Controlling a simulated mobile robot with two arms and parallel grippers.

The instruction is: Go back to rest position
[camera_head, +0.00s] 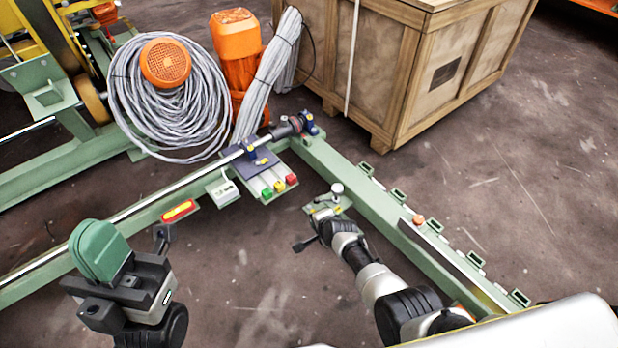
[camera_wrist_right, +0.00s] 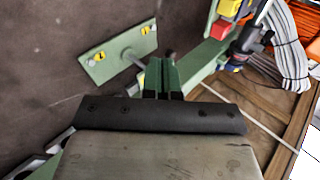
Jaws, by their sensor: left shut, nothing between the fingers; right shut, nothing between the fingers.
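My left gripper (camera_head: 100,250) is at the lower left of the head view, with its green fingers together and nothing between them. It is over the floor, in front of the green beam with the long metal rod (camera_head: 130,212). My right arm comes in from the lower right. In the right wrist view my right gripper (camera_wrist_right: 163,75) has its green fingers shut and empty. They point toward a small green plate (camera_wrist_right: 117,55) with two yellow number labels and a rod. That plate also shows in the head view (camera_head: 330,203), just beyond my right arm; contact cannot be told.
A green rail (camera_head: 400,225) with several brackets runs to the right of my right arm. A button panel (camera_head: 265,178) with red, yellow and green buttons sits on the beam. Behind are a cable coil (camera_head: 125,85), an orange motor (camera_head: 237,45) and a wooden crate (camera_head: 360,65). Floor is open at right.

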